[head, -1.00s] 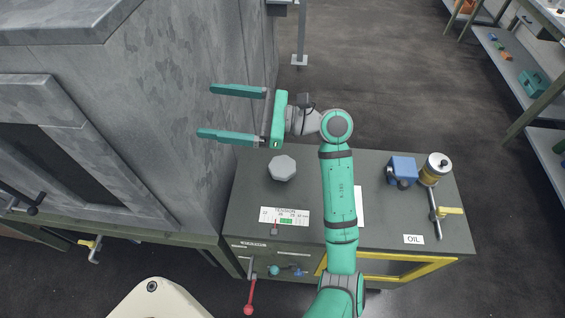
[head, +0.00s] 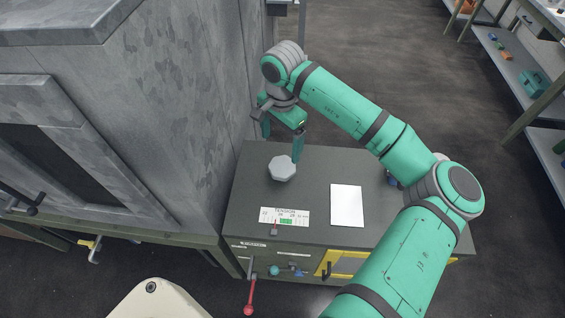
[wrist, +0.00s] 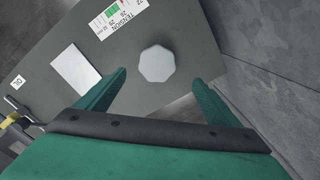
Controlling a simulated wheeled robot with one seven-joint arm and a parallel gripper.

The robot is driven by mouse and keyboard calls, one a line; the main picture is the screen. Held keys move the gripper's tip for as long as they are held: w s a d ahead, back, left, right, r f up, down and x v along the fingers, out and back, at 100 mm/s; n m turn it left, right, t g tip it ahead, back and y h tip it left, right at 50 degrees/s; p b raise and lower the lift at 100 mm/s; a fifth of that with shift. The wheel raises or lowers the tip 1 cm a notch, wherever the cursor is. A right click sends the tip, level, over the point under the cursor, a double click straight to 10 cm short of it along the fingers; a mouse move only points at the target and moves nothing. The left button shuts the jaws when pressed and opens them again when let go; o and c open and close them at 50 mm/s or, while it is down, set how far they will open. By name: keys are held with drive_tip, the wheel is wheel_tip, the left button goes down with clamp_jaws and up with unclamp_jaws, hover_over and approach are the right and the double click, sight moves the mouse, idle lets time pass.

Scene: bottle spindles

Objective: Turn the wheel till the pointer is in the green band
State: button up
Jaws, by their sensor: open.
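The wheel (head: 282,168) is a pale grey eight-sided knob on the dark cabinet top; it also shows in the wrist view (wrist: 157,64). In front of it lies the white TENSION scale (head: 298,213) with a green band (head: 286,221). The small red pointer (head: 275,225) appears just left of the green band. The scale shows at the top of the wrist view (wrist: 122,20). My gripper (head: 282,145) points down, open and empty, behind and above the wheel. In the wrist view its fingers are spread either side of the wheel, apart from it.
A tall grey machine (head: 195,100) stands close on the left. A white sheet (head: 347,205) lies on the cabinet top to the right. A red-knobbed lever (head: 250,290) and a teal knob (head: 274,270) are on the cabinet front. My arm hides most of the right end.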

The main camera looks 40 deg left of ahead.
sight(283, 166)
drive_tip(key=f, duration=1.1)
drive_tip(key=shift+w+d, duration=0.15)
drive_tip(key=shift+d, duration=0.1)
drive_tip(key=shift+r, duration=0.1)
drive_tip(key=c, duration=1)
